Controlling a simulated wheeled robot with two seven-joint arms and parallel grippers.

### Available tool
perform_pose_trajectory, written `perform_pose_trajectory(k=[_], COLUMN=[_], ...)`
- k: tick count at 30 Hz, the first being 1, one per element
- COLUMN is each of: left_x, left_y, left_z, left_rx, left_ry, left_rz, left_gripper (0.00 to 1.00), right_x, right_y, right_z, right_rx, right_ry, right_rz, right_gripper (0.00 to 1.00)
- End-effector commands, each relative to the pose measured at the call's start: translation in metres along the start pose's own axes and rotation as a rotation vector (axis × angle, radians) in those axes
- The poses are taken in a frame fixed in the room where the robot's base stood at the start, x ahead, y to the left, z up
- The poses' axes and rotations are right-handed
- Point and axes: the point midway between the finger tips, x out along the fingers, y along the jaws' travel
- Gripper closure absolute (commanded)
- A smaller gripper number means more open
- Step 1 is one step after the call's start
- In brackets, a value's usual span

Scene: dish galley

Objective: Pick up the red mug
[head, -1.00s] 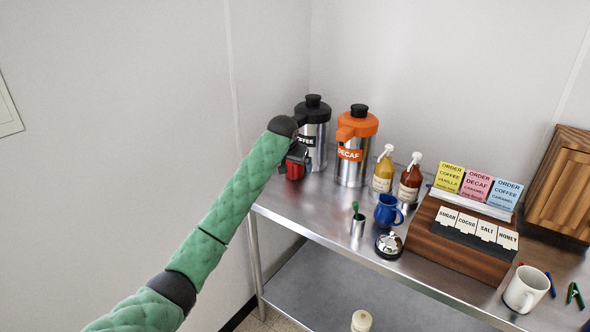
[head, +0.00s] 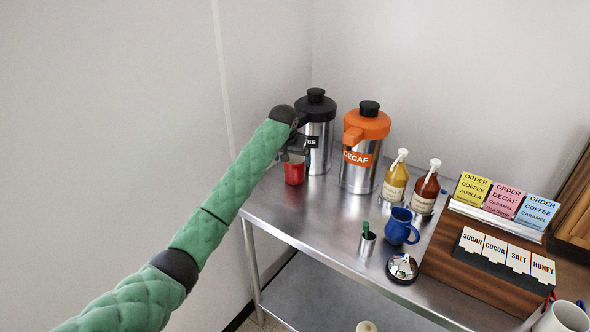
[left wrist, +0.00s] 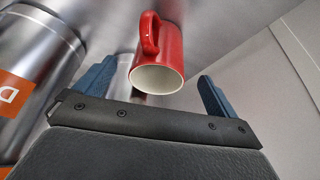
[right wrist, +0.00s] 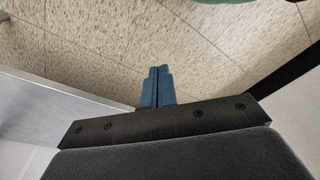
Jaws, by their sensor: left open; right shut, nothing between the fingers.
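The red mug (head: 295,172) stands on the steel counter at its left end, in front of the black-topped coffee dispenser. My left gripper (head: 294,152) is just above the mug and partly hides its top in the head view. In the left wrist view the mug (left wrist: 160,55) shows its white inside, with its handle on the left. It lies ahead of and between the two spread blue fingers of the left gripper (left wrist: 153,88), not gripped. My right gripper (right wrist: 157,86) is shut and empty in the right wrist view, over the speckled floor; it is out of the head view.
The coffee dispenser (head: 315,128) stands close behind the mug, and the orange-topped decaf dispenser (head: 362,150) is to its right. A blue mug (head: 402,227), a bell (head: 402,268) and a small steel cup (head: 367,243) stand farther right. Bare counter (head: 320,212) lies in front.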

Motion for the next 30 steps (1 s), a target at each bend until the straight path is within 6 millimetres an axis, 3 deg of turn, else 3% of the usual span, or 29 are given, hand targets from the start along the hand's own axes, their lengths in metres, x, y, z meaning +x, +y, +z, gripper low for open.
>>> perform_pose_trajectory(k=[10,21,30], left_x=[0.024,0.060,0.071], left_y=[0.000,-0.001,-0.001], left_z=[-0.002,-0.003,-0.003], left_rx=[0.000,0.000,0.000], left_ry=[-0.001,-0.002,0.000], left_rz=[0.000,-0.001,0.000], left_gripper=[0.04,0.04,0.04], right_x=[0.023,0.063,0.072], right_y=[0.007,0.019,0.022], right_z=[0.008,0.029,0.033], right_rx=[-0.006,-0.017,-0.019], right_ry=[0.011,0.034,0.040], right_rz=[0.010,0.026,0.029], right_gripper=[1.00,1.00,1.00])
